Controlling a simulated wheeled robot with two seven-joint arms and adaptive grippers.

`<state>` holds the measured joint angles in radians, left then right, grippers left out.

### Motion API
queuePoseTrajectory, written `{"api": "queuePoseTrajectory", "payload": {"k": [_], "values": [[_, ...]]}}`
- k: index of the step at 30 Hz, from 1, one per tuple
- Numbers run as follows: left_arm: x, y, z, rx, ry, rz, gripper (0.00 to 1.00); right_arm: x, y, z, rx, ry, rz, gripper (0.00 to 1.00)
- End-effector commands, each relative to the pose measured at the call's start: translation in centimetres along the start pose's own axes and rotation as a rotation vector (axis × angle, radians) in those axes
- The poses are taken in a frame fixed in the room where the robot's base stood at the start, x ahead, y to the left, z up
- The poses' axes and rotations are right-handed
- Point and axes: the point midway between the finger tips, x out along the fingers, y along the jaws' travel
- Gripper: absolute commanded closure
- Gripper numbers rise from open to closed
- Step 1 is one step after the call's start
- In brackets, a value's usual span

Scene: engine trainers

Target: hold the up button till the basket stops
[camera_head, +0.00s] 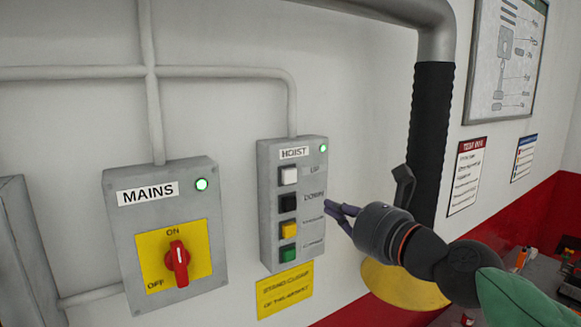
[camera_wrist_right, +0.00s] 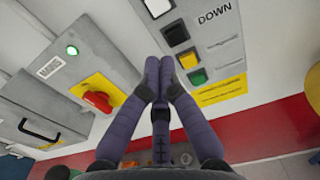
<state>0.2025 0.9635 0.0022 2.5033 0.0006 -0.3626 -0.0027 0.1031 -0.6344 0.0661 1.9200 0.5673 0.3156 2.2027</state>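The grey hoist box (camera_head: 306,225) hangs on the white wall with a lit green lamp (camera_head: 323,148). Its white button (camera_head: 288,176), beside the word UP, is at the top. The black button (camera_head: 287,202) labelled DOWN is below it. My right gripper (camera_head: 333,208) is to the right of the box, its fingers pointing left towards it, apart from the UP button. In the right wrist view its fingertips (camera_wrist_right: 160,76) are together with nothing between them, and the white button (camera_wrist_right: 158,6) shows at the top edge. My left gripper and the basket are not in view.
Yellow (camera_head: 288,229) and green (camera_head: 288,253) buttons sit under the black one. Left of the box is the mains box (camera_head: 125,225) with a red switch (camera_head: 178,262) at ON and a lit green lamp. A thick black-sleeved pipe (camera_head: 431,140) stands at the right.

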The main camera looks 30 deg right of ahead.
Motion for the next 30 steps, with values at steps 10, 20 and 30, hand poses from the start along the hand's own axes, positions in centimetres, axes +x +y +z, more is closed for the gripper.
{"api": "queuePoseTrajectory", "payload": {"k": [10, 20, 30], "values": [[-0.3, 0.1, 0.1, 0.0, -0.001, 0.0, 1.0, -1.1, 0.0, 1.5, 0.04, -0.024, 0.001, 1.0], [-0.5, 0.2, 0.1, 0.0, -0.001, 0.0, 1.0, 0.8, 0.0, 1.5, 0.038, -0.022, 0.003, 1.0], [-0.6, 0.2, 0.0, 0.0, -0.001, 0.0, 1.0, 7.0, 0.1, 1.6, 0.037, -0.022, 0.002, 1.0]]}}
